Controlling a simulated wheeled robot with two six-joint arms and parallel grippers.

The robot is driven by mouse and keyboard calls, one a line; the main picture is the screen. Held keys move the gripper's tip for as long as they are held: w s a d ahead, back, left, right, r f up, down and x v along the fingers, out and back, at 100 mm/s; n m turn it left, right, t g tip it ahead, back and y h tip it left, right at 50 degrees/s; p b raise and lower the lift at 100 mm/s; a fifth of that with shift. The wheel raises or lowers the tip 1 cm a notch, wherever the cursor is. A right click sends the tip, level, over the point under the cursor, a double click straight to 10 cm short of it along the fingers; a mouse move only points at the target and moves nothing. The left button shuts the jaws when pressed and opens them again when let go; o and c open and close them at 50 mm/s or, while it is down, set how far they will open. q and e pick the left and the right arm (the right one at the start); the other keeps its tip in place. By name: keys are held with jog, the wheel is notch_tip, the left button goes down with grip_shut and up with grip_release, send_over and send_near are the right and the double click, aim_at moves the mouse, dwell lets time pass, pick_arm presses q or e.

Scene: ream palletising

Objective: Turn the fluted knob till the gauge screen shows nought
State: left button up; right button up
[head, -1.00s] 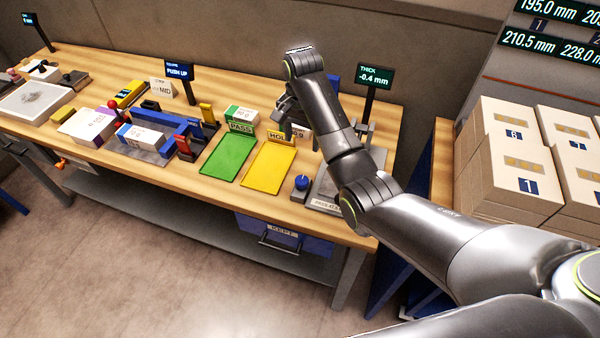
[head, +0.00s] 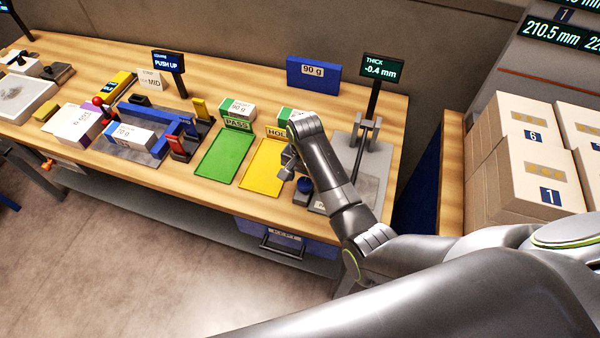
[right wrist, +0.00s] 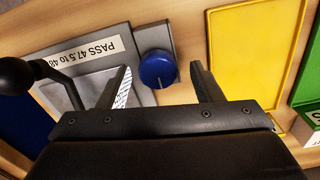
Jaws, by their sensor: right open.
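The blue fluted knob (head: 305,186) sits on a small grey block at the front of the thickness gauge (head: 372,160). The gauge screen (head: 381,69) reads THICK -0.4 mm. My right gripper (head: 289,165) is over the yellow mat side, close to the knob. In the right wrist view my right gripper (right wrist: 162,85) is open, its two fingers apart with the knob ahead between them; I see no contact. My left gripper is not in view.
A yellow HOLD mat (head: 263,168) and a green PASS mat (head: 225,156) lie left of the knob. Stacked reams (head: 520,160) stand at right.

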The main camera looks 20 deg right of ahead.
jog(key=shift+s, duration=0.2)
jog(key=shift+c, duration=0.8)
jog(key=c, duration=0.8)
jog(key=n, duration=0.3)
jog(key=shift+n, duration=2.3)
jog(key=shift+w, duration=0.1)
